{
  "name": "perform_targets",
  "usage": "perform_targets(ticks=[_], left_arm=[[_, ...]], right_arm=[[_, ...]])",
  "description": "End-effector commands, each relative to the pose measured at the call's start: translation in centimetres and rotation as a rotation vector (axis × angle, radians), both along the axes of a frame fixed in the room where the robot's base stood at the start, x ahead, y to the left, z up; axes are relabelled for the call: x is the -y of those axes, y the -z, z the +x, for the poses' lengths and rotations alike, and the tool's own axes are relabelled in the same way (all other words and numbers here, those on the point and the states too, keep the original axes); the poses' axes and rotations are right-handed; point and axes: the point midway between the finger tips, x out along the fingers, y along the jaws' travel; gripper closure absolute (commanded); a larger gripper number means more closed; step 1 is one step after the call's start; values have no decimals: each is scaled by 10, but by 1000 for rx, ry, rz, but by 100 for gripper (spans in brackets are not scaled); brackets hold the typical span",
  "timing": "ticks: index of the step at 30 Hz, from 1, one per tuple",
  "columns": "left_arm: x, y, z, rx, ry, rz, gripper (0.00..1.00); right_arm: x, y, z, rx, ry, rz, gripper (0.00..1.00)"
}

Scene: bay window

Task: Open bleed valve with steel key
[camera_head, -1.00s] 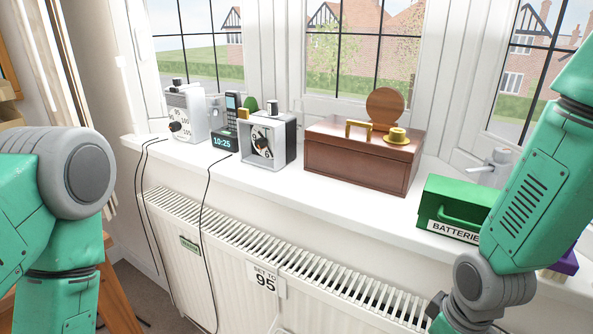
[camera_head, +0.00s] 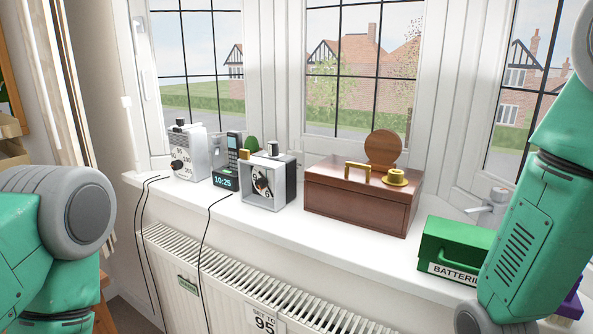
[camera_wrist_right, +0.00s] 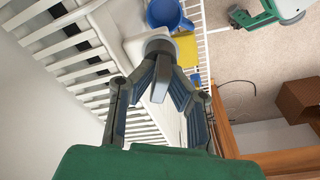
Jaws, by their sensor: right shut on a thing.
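In the right wrist view, my right gripper (camera_wrist_right: 152,90) is shut on a grey metal piece (camera_wrist_right: 153,95), which looks like the steel key. Its flat part lies between the fingers. A round grey end (camera_wrist_right: 158,44) shows just beyond the fingertips; I cannot tell whether it belongs to the key or to a fitting. The white radiator (camera_head: 270,290) stands below the window sill, and its slatted top also shows in the wrist view (camera_wrist_right: 70,45). I cannot make out the bleed valve. My left gripper is out of view.
The sill (camera_head: 290,230) holds a white dial device (camera_head: 188,155), a phone with clock (camera_head: 225,180), a cube case (camera_head: 266,183), a wooden box (camera_head: 360,200) and a green batteries box (camera_head: 450,250). A blue container (camera_wrist_right: 165,13) and yellow cloth (camera_wrist_right: 184,48) lie beyond my right gripper.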

Motion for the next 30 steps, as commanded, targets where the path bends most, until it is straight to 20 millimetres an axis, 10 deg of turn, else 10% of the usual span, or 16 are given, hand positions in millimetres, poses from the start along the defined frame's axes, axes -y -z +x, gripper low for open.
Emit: perform_targets(ticks=[30], left_arm=[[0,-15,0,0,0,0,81]], right_arm=[[0,4,-4,-13,188,-1,100]])
